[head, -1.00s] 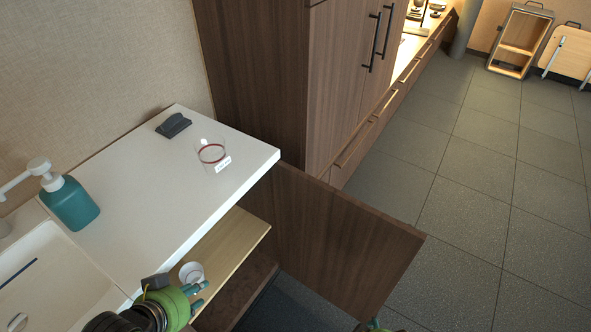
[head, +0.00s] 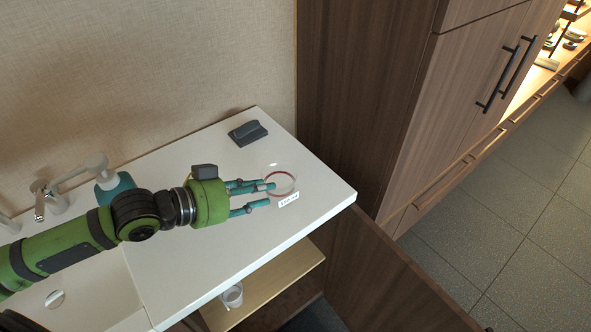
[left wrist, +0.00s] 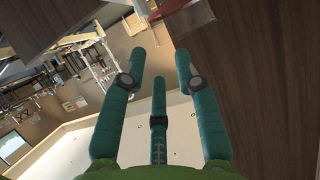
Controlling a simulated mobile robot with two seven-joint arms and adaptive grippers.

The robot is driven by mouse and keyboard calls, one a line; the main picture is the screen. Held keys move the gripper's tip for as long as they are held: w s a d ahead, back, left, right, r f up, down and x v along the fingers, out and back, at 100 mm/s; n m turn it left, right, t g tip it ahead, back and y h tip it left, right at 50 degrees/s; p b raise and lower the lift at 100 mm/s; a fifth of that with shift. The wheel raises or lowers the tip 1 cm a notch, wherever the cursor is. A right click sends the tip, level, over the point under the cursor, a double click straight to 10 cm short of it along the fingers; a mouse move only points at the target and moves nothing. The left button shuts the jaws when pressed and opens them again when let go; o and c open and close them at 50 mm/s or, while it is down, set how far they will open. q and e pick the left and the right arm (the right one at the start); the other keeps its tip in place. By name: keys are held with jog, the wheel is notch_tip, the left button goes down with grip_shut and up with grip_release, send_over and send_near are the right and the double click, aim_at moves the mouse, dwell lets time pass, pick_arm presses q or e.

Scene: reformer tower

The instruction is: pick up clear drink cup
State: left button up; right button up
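The clear drink cup (head: 285,179), with a red band and a small white label, stands on the white counter (head: 225,262) near its right end. My left gripper (head: 266,194) is at the cup's left side, with its teal fingers pointing at it. The fingertips overlap the cup's near edge in the head view; I cannot tell if they touch. In the left wrist view, the three fingers (left wrist: 160,70) are spread apart with nothing between them. Part of the cup (left wrist: 185,18) with its red band shows just beyond the tips. My right gripper is not in view.
A dark grey object (head: 248,132) lies behind the cup. A teal soap bottle (head: 113,187) stands left, partly behind my arm. A tall brown cabinet (head: 365,100) rises on the right. Below the counter are a shelf with a white cup (head: 232,295) and an open door (head: 385,285).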

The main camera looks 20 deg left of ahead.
aim_at(278, 201)
pick_arm(q)
jog(key=p+x, duration=0.1)
jog(key=x, duration=0.3)
jog(key=shift+w+d, duration=0.25)
jog(key=shift+w+d+f+p, duration=0.3)
jog(key=shift+w+d+p, duration=0.05)
jog(key=shift+w+d, duration=0.1)
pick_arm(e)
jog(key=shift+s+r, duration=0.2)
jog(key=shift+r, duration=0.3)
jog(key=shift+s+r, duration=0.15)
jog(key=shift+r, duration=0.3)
pick_arm(q)
jog(key=shift+c, duration=0.4)
grip_shut()
